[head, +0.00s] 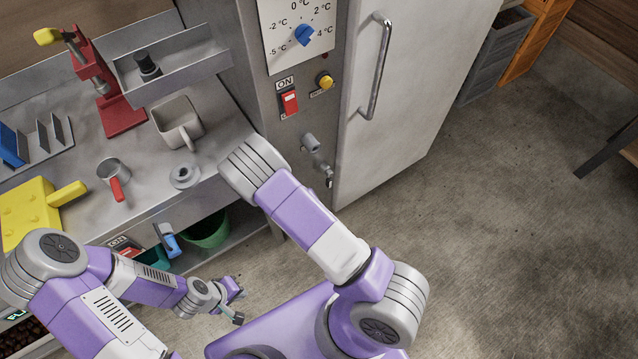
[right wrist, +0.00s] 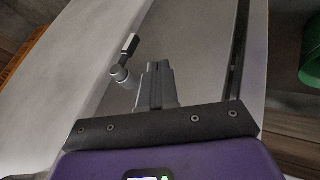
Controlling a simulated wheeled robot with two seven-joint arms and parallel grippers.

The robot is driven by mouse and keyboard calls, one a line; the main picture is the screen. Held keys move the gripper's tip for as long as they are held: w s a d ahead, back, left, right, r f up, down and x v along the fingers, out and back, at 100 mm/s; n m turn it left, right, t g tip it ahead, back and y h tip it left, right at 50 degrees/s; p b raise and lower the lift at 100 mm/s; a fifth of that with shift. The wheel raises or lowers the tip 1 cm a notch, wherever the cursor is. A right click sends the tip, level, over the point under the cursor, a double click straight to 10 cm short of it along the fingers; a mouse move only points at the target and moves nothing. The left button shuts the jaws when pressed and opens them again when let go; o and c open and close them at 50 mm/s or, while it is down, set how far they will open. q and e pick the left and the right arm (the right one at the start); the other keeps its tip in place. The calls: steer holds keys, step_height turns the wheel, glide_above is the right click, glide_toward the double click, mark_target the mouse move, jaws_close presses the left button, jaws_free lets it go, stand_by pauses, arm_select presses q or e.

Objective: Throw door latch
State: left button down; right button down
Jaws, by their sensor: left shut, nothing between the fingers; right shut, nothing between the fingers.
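The door latch (head: 318,162) is a grey metal bolt with a small lever, on the grey panel beside the white door (head: 415,90) in the head view. The door looks closed. In the right wrist view the latch lever (right wrist: 130,47) shows left of and beyond my right gripper (right wrist: 158,75), which is shut and empty and apart from the latch. In the head view the right gripper's fingers are hidden behind my right arm. My left gripper (head: 238,303) is shut and empty, low in front of the counter, well away from the latch.
Above the latch are a red switch (head: 289,101), a yellow knob (head: 325,81) and a blue temperature dial (head: 304,35).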

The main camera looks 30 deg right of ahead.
mark_target(329, 179)
steer(key=shift+w+r, duration=0.1)
steer(key=shift+w, duration=0.05)
steer(key=w+d+f+b, duration=0.4)
steer(key=d+f, duration=0.4)
steer(key=shift+w+d+b, duration=0.2)
steer(key=shift+d+b, duration=0.05)
steer(key=shift+b, duration=0.05)
steer(key=shift+s, duration=0.1)
stand_by(0.6)
